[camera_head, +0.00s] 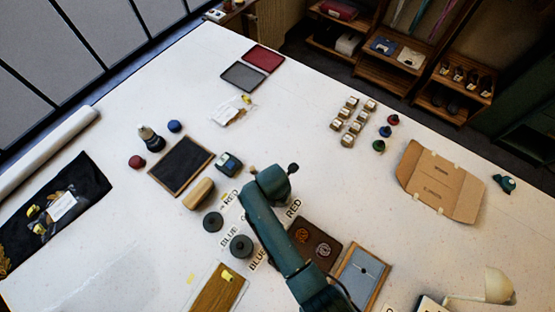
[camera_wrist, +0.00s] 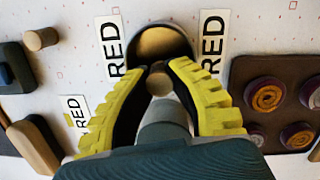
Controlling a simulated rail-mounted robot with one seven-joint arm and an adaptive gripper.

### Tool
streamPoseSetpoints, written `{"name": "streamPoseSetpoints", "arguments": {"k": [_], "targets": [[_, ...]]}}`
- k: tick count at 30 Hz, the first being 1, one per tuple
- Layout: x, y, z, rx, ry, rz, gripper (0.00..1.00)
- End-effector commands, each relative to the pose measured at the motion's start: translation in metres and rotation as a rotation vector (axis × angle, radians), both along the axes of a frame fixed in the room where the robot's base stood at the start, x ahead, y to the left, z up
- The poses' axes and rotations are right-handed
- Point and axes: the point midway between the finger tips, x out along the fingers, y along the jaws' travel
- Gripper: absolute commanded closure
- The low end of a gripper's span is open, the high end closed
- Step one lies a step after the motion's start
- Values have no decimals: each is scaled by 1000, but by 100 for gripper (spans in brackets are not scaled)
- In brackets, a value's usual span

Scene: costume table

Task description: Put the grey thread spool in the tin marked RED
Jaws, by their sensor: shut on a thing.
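My gripper, with yellow ribbed fingers (camera_wrist: 160,85), is shut on the grey thread spool (camera_wrist: 165,112), a pale grey body with a tan end, in the wrist view. A round tin (camera_wrist: 160,42) with a gold-coloured inside lies just beyond the fingertips, between two cards reading RED (camera_wrist: 110,45) and (camera_wrist: 212,42). The spool's tan end overlaps the tin's near rim in the picture; I cannot tell its height above it. In the head view my teal arm hides this tin and the spool, while a RED card (camera_head: 293,208) shows beside the arm.
Two dark round lidded-looking tins (camera_head: 241,246) and (camera_head: 212,221) stand near BLUE cards. A tan-topped brush or block (camera_head: 198,193) lies left of my arm. A brown tray with buttons (camera_head: 315,243) lies close on the right.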

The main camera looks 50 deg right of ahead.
Motion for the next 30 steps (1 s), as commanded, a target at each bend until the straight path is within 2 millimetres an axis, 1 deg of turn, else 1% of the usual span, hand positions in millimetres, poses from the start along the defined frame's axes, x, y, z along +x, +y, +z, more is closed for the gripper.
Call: {"name": "streamPoseSetpoints", "arguments": {"k": [1,9,10,12,14,30], "targets": [[-1,1,-6,4,2,0,100],[-3,2,-10,8,5,1,100],[-3,3,-10,8,6,1,80],[-3,3,-11,9,7,0,66],[-4,3,-12,9,9,0,55],[-6,2,-12,8,13,-1,55]]}}
